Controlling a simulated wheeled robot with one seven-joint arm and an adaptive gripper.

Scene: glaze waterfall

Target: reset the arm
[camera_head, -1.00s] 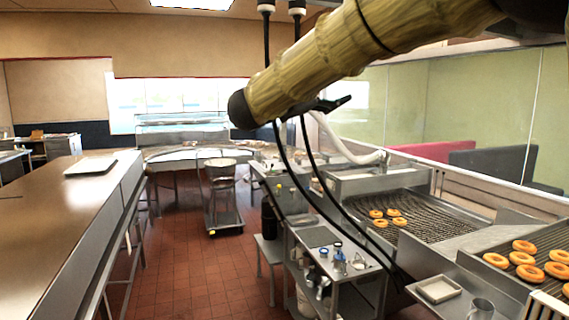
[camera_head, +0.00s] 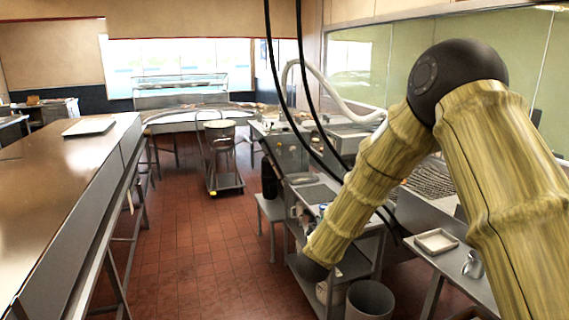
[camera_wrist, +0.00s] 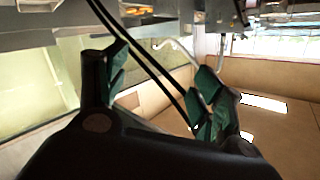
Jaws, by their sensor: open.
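My gripper (camera_wrist: 158,95) shows in the wrist view with its two dark, green-padded fingers spread apart and nothing between them. Two black cables pass behind the fingers there, with the room appearing upside down. In the head view my bamboo-textured arm bends at a black joint at the right, and its forward link slants down to the left over the metal cart (camera_head: 345,262). The gripper itself cannot be made out in the head view.
Two black cables (camera_head: 272,60) hang near the arm. A long counter (camera_head: 60,185) with a tray (camera_head: 89,126) stands at left. A small tray (camera_head: 436,241) and metal cup (camera_head: 473,264) sit on the right-hand bench. A bin (camera_head: 370,300) stands below the arm. The red tiled aisle (camera_head: 200,250) is open.

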